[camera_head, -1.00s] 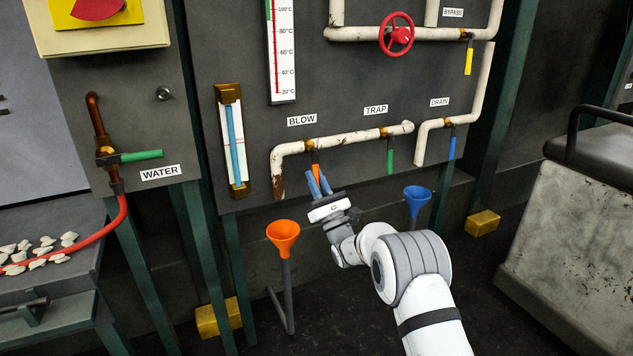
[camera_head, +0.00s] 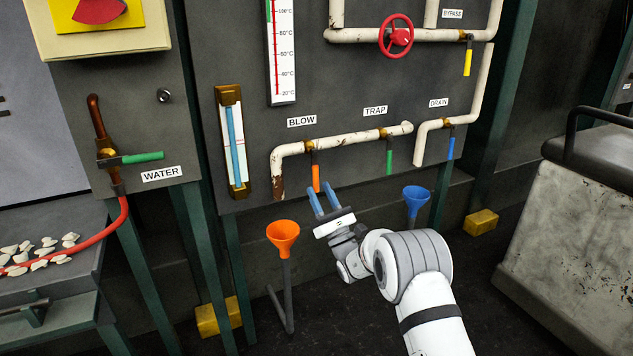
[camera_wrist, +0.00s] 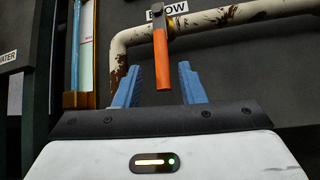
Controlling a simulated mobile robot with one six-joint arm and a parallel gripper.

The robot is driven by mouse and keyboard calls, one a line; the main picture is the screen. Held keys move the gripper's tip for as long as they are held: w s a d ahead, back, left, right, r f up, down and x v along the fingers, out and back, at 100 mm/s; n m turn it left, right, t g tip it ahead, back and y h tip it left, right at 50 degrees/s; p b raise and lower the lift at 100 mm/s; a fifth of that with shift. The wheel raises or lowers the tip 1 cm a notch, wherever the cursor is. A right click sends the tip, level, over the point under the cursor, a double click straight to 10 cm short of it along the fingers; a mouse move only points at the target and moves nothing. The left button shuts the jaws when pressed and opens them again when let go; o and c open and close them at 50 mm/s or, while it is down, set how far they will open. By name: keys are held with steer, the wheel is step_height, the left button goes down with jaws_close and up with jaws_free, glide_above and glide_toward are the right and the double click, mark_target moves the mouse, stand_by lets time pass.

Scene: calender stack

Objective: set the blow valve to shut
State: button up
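The blow valve's orange lever (camera_head: 316,178) hangs straight down, crosswise to the cream blow pipe (camera_head: 345,139), below and right of the BLOW label (camera_head: 301,121). In the wrist view the orange lever (camera_wrist: 161,60) shows between and beyond my two blue fingers, with its lower end near the fingertip level. My gripper (camera_head: 324,190) is open, just below and right of the lever in the head view. The gripper also shows in the wrist view (camera_wrist: 160,72), with clear gaps on both sides of the lever and nothing held.
The green trap lever (camera_head: 389,161) and blue drain lever (camera_head: 451,148) hang to the right. An orange funnel (camera_head: 283,236) stands below left, and a blue funnel (camera_head: 416,198) right of my gripper. A sight gauge (camera_head: 232,140) is mounted left of the pipe.

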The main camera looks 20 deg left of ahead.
steer(key=v, duration=0.3)
steer(key=shift+d+f, duration=0.2)
steer(key=shift+f, duration=0.05)
steer(key=s+d+r+n+g+h+p, duration=0.25)
steer(key=s+r+n+g+p, duration=0.2)
steer(key=r, duration=0.25)
steer(key=s+d+r+n+g+h+p, duration=0.1)
steer(key=s+d+r+n+g+p, duration=0.25)
steer(key=r+n+g, duration=0.35)
steer(key=s+d+r+n+g+h+p, duration=0.1)
steer(key=s+d+r+n+g+p, duration=0.1)
steer(key=s+r+n+g+p, duration=0.45)
steer(key=s+d+r+n+t+h+p, duration=0.2)
steer(key=s+d+h+p, duration=0.3)
steer(key=d, duration=0.7)
steer(key=s+d+r+n+t+h+p, duration=0.2)
steer(key=s+d+r+h+p, duration=0.3)
steer(key=d, duration=0.8)
steer(key=s+d+r+n+t+h+p, duration=0.2)
steer(key=s+d+r+t+h+p, duration=0.1)
steer(key=s+d+h, duration=0.6)
steer(key=d+r+p, duration=0.1)
steer(key=d+p, duration=0.1)
steer(key=d, duration=0.2)
steer(key=shift+s+r+n, duration=0.15)
steer(key=shift+s+n, duration=0.1)
steer(key=shift+n, duration=0.05)
